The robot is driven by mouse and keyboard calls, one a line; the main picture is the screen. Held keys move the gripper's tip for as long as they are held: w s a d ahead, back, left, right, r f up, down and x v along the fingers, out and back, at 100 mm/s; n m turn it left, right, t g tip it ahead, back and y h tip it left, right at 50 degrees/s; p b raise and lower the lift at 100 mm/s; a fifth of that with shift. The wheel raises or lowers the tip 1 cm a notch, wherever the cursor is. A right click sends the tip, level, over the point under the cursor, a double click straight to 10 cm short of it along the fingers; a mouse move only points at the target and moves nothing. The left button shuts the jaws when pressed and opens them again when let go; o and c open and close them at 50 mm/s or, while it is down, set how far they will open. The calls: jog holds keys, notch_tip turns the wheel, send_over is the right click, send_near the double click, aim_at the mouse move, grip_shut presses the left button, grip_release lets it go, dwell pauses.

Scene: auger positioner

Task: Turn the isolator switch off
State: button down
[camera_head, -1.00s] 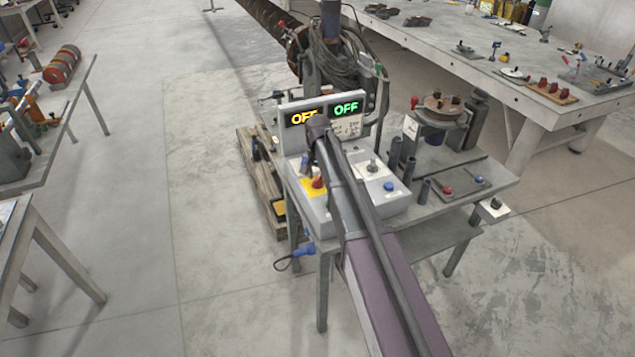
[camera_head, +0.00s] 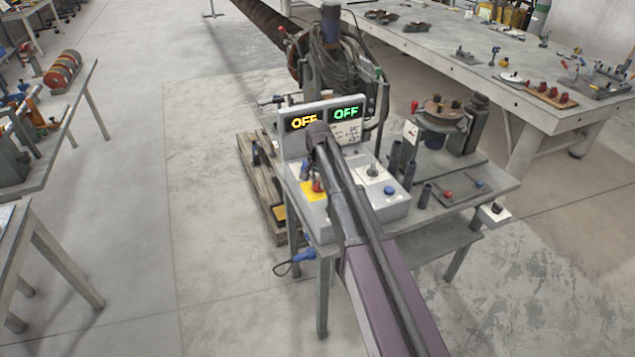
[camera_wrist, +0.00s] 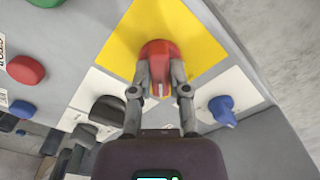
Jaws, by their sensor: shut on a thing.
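The isolator switch appears to be the red knob (camera_wrist: 160,52) on a yellow plate (camera_wrist: 205,48) in the wrist view. My gripper (camera_wrist: 160,84) is shut on this knob, one finger on each side. In the head view the red knob (camera_head: 317,186) and yellow plate (camera_head: 313,195) show at the left of the grey control box (camera_head: 388,212), partly behind my arm. My fingers are hard to make out there. Above the box, a left display (camera_head: 304,121) reads OFF in yellow and a right display (camera_head: 346,113) reads OFF in green.
A blue knob (camera_wrist: 222,106) and a black knob (camera_wrist: 107,110) sit close beside my fingers. The box stands on a bench with upright dark cylinders (camera_head: 409,174) and a turntable device (camera_head: 440,112). The floor to the left is open.

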jog(key=shift+n, duration=0.4)
jog(key=n, duration=0.3)
jog(key=shift+n, duration=0.3)
jog(key=n, duration=0.4)
jog(key=shift+n, duration=0.3)
jog(key=c, duration=0.6)
grip_release()
